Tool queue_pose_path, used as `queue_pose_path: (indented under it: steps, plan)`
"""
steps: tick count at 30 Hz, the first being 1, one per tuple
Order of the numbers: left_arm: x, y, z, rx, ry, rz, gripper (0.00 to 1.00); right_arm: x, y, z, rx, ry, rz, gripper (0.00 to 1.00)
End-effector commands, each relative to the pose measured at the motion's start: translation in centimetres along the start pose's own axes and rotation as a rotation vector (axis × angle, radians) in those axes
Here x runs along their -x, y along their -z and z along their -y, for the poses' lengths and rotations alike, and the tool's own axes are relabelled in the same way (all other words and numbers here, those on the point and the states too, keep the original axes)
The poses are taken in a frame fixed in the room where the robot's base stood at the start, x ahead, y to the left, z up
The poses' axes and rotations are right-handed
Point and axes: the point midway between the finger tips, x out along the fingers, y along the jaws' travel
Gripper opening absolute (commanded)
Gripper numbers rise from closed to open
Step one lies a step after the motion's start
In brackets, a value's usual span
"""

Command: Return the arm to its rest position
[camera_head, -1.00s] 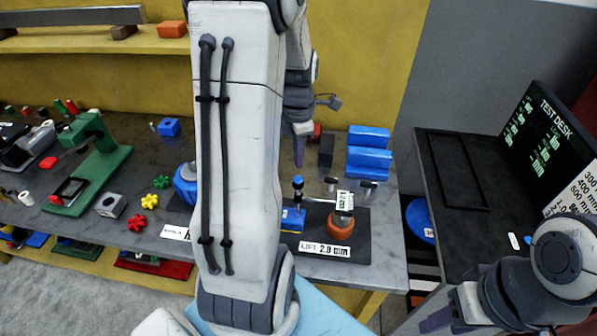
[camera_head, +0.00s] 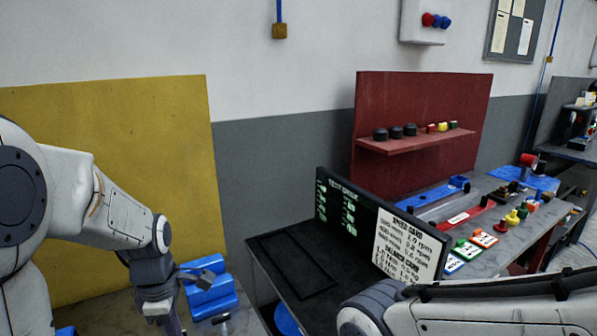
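My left arm (camera_head: 100,205) comes in from the left edge, bent at the elbow, with its forearm hanging down. Its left gripper (camera_head: 172,325) points down at the lower left, in front of the blue blocks, and is cut by the bottom edge. Its fingertips are not visible, so I cannot tell if it is open or shut. My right arm (camera_head: 480,312) lies along the lower right edge, with only a white and dark link showing. The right gripper is out of view.
Blue blocks (camera_head: 210,295) sit on the bench beside my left wrist. A dark test desk (camera_head: 275,255) with a display board (camera_head: 380,230) stands in the middle. A bench (camera_head: 500,215) with colored parts and a red panel (camera_head: 425,110) is at the right.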

Motion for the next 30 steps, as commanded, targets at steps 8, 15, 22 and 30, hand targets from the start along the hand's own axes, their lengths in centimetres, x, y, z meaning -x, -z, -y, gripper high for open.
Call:
queue_pose_path:
  steps: [8, 15, 22, 30]
  plan:
    - [-2.1, -11.7, 9.4, -1.246, -0.025, 0.033, 0.00, -4.3, -0.2, -0.3, -0.003, 0.000, 0.000, 0.46]
    - [-3.7, -15.1, 17.4, -2.106, -0.055, 0.062, 0.00, -6.4, -0.3, -0.5, -0.005, 0.000, 0.000, 0.46]
    - [-4.1, -15.5, 20.1, -2.408, -0.069, 0.072, 0.00, -6.8, -0.4, -0.5, -0.006, 0.000, 0.000, 0.46]
    - [-4.0, -15.5, 20.1, -2.415, -0.069, 0.072, 0.00, -6.8, -0.4, -0.5, -0.006, 0.000, 0.000, 0.46]
